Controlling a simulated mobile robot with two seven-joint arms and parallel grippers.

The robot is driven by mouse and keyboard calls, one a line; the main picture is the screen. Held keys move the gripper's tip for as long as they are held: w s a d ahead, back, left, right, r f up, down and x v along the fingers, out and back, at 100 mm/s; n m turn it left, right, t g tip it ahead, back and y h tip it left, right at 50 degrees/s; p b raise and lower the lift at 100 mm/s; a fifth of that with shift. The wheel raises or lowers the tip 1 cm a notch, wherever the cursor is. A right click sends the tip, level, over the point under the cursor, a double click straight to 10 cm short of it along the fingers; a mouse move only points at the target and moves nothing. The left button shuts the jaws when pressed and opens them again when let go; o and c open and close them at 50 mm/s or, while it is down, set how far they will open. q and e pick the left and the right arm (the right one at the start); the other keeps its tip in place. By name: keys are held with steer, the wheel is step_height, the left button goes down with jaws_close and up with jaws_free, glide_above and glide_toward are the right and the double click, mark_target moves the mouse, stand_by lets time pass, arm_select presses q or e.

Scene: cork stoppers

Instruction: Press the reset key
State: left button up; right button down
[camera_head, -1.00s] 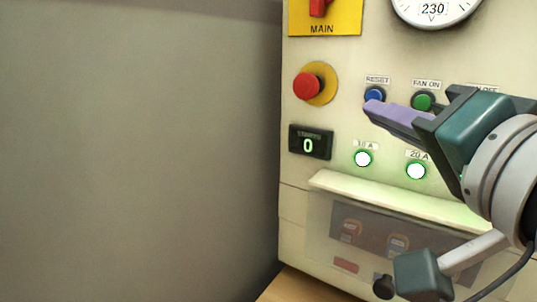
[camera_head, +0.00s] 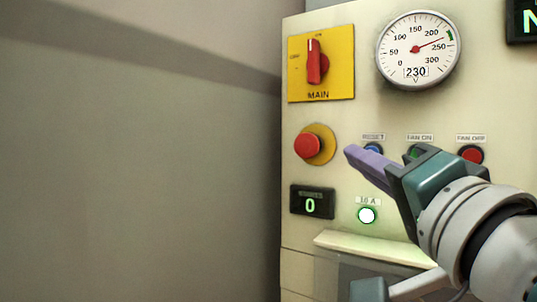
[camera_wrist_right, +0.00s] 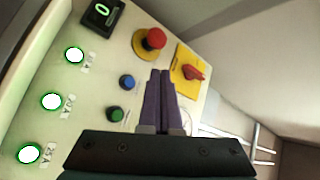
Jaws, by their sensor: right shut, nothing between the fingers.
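The reset key is a round blue button (camera_head: 373,149) under a RESET label on the cream panel. The finger of my right gripper partly covers it in the head view. The blue button also shows in the right wrist view (camera_wrist_right: 127,82), left of the fingers. My right gripper (camera_head: 351,153) has purple fingers, shut together and empty. Its tips are in front of the panel, a little left of the button in the head view. In the right wrist view the fingertips (camera_wrist_right: 160,73) do not cover the button. My left gripper is not in view.
The green fan-on button (camera_head: 413,152) is partly hidden behind my right gripper; the red fan-off button (camera_head: 470,154) is right of it. A red mushroom button (camera_head: 308,146), a red rotary MAIN switch (camera_head: 315,62), a display reading 0 (camera_head: 312,203) and a dial (camera_head: 418,50) are nearby.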

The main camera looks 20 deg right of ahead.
steer(key=w+d, duration=0.4)
steer(key=d, duration=0.1)
steer(key=shift+w+b, duration=0.25)
steer(key=shift+b, duration=0.15)
stand_by(1.1)
steer(key=shift+d, duration=0.1)
stand_by(0.6)
steer(key=shift+w+d, duration=0.3)
